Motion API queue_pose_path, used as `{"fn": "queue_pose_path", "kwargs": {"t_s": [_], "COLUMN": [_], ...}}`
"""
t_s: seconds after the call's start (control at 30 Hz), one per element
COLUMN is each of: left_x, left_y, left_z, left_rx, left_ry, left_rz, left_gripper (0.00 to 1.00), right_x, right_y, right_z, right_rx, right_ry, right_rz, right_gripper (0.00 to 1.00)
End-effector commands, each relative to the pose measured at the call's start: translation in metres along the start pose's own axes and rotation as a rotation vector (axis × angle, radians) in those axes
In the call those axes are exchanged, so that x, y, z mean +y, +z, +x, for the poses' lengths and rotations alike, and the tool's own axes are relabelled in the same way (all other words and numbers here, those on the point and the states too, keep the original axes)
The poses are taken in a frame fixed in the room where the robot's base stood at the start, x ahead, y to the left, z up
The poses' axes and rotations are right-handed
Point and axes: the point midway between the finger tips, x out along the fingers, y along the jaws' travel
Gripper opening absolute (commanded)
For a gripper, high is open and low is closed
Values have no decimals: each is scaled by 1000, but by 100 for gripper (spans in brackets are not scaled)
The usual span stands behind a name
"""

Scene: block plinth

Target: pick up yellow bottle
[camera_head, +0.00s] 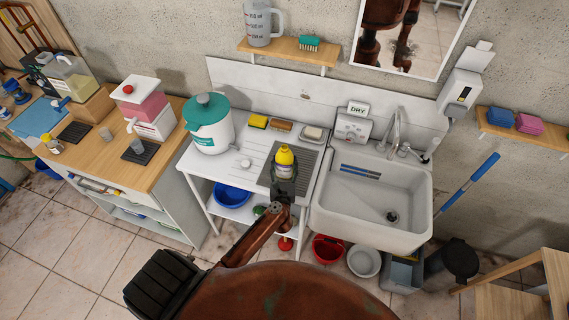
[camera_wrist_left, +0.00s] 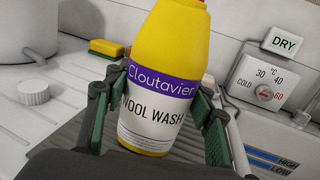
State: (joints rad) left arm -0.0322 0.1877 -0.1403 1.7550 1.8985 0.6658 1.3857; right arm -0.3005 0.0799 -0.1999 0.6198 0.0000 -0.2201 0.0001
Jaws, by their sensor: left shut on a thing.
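The yellow bottle (camera_head: 285,157) has a purple band and a white label reading "WOOL WASH". In the left wrist view the bottle (camera_wrist_left: 163,75) is between the green-padded fingers of my left gripper (camera_wrist_left: 160,122), which is shut on it. The bottle leans slightly there. In the head view my left gripper (camera_head: 284,180) is at the bottle's lower part, over the grey ribbed mat (camera_head: 308,165) on the white drainboard. I cannot tell whether the bottle's base touches the mat. My right gripper is not in view.
The sink (camera_head: 370,200) is right of the drainboard, with a faucet (camera_head: 396,130) behind. A white tank with a teal lid (camera_head: 208,122) stands left. A sponge (camera_head: 258,121) and soap dish (camera_head: 312,134) lie behind. A white cap (camera_wrist_left: 33,92) lies on the drainboard.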

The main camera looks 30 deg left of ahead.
Motion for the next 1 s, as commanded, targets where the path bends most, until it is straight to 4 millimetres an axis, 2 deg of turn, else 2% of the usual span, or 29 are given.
{"fn": "queue_pose_path", "kwargs": {"t_s": [0.33,0.47,0.57,0.83,1.0], "left_x": [0,0,0,15,28], "left_y": [6,20,37,97,110], "left_z": [0,0,0,-51,-92], "left_rx": [-1,-3,-4,-3,0], "left_ry": [0,0,0,-1,1], "left_rz": [-1,-3,-3,-2,0], "left_gripper": [20,20,20,20,20], "right_x": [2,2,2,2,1], "right_y": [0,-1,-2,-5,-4], "right_z": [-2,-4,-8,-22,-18], "right_rx": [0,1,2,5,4], "right_ry": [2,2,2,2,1], "right_rz": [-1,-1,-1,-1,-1], "right_gripper": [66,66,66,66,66]}}
